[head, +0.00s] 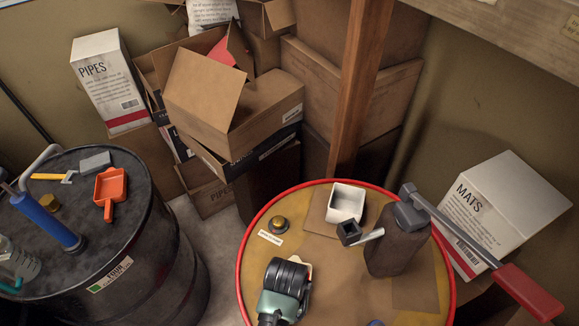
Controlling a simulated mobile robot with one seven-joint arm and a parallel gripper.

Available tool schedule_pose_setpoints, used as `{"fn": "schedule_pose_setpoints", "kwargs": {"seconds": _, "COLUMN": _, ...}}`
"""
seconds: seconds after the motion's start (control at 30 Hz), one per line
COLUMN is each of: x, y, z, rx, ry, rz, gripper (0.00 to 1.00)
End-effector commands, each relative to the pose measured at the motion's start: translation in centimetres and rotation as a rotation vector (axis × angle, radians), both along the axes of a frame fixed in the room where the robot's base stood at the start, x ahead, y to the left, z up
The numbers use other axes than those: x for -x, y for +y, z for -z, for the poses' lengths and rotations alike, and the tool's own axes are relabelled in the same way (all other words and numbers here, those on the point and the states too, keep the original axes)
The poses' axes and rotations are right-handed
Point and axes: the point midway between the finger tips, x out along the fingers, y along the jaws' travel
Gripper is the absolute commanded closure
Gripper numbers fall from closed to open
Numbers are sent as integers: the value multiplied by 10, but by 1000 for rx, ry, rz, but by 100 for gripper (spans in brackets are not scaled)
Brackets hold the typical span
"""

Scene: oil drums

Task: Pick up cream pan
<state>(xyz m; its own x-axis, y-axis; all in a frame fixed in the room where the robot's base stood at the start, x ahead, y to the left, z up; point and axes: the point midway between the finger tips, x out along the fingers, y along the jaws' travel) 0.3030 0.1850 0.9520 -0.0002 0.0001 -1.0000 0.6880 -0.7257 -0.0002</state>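A small cream, square, open-topped vessel (346,203), which I take for the cream pan, stands on the yellow-topped drum (255,262) with the red rim. It sits at the back of the lid, on or beside a brown patch. No handle clearly shows on it. A small dark square piece (349,232) is just in front of it, with a pale bar (370,236) at its right. Whether these touch the cream vessel I cannot tell. My gripper is not in view.
A dark brown container (396,245) stands close right of the vessel. A grey-headed tool with a red handle (528,291) reaches past the rim. A black and teal item (286,285) and an amber knob (278,224) share the lid. A black drum (150,230) with tools stands left.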

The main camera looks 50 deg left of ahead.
Motion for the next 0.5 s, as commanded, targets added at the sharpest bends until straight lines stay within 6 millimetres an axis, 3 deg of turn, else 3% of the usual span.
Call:
{"fn": "schedule_pose_setpoints", "kwargs": {"seconds": 0.23, "x": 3, "y": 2, "z": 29, "rx": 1, "ry": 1, "rz": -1, "gripper": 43}}
{"fn": "schedule_pose_setpoints", "kwargs": {"seconds": 0.5, "x": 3, "y": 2, "z": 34, "rx": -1, "ry": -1, "rz": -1, "gripper": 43}}
